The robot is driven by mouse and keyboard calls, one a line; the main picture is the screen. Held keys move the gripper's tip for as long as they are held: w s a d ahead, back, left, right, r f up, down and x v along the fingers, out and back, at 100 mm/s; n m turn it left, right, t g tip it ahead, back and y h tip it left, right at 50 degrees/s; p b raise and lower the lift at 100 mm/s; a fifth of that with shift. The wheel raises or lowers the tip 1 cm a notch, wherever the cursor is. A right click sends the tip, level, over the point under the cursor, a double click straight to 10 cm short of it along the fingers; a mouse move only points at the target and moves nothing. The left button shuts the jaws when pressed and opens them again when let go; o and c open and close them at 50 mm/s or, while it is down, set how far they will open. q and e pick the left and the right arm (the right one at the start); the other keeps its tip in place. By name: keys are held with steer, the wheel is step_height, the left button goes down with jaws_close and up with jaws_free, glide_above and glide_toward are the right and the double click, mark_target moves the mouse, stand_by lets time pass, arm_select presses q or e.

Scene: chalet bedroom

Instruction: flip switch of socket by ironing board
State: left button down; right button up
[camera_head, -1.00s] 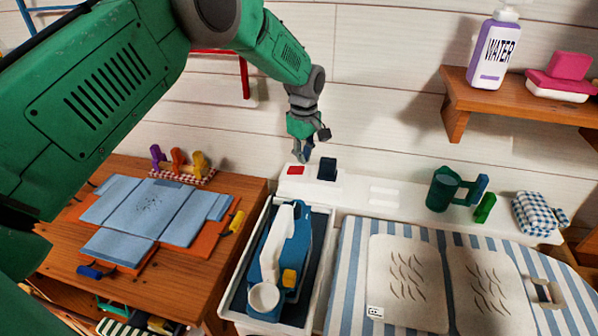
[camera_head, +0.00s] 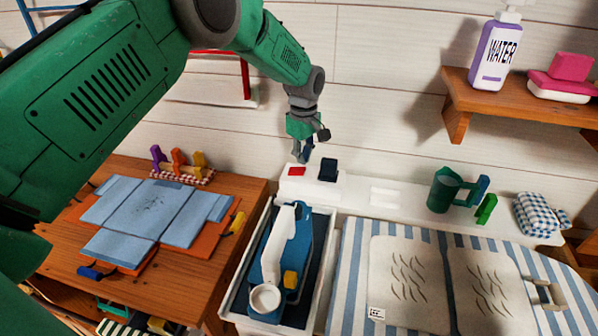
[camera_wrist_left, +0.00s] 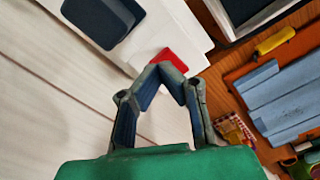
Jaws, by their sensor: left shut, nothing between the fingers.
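The white socket (camera_head: 318,186) sits on the white ledge against the wall, behind the ironing board (camera_head: 350,296). Its red switch (camera_head: 297,171) is on the left and a dark plug (camera_head: 328,170) stands on the right. My left gripper (camera_head: 304,160) is shut and empty, pointing down just above and behind the red switch. In the left wrist view the closed fingertips (camera_wrist_left: 163,70) overlap the near edge of the red switch (camera_wrist_left: 173,60); I cannot tell whether they touch. The socket (camera_wrist_left: 150,32) and plug (camera_wrist_left: 100,16) also show there. My right gripper is out of view.
A blue and white iron (camera_head: 297,245) lies in a white tray (camera_head: 236,278) in front of the socket. A wooden table (camera_head: 190,262) with folded blue cloth is at left.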

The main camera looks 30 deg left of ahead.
mark_target(301, 170)
arm_select(q)
steer(key=shift+a+f, duration=0.3)
steer(key=shift+a, duration=0.25)
steer(key=shift+d+f, duration=0.25)
steer(key=shift+d, duration=0.2)
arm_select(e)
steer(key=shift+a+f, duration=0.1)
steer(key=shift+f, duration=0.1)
arm_select(q)
steer(key=shift+a+f+b, duration=0.3)
steer(key=shift+f+b, duration=0.1)
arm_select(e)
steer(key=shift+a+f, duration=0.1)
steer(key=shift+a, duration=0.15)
arm_select(q)
steer(key=shift+d+f, duration=0.2)
steer(key=shift+f, duration=0.05)
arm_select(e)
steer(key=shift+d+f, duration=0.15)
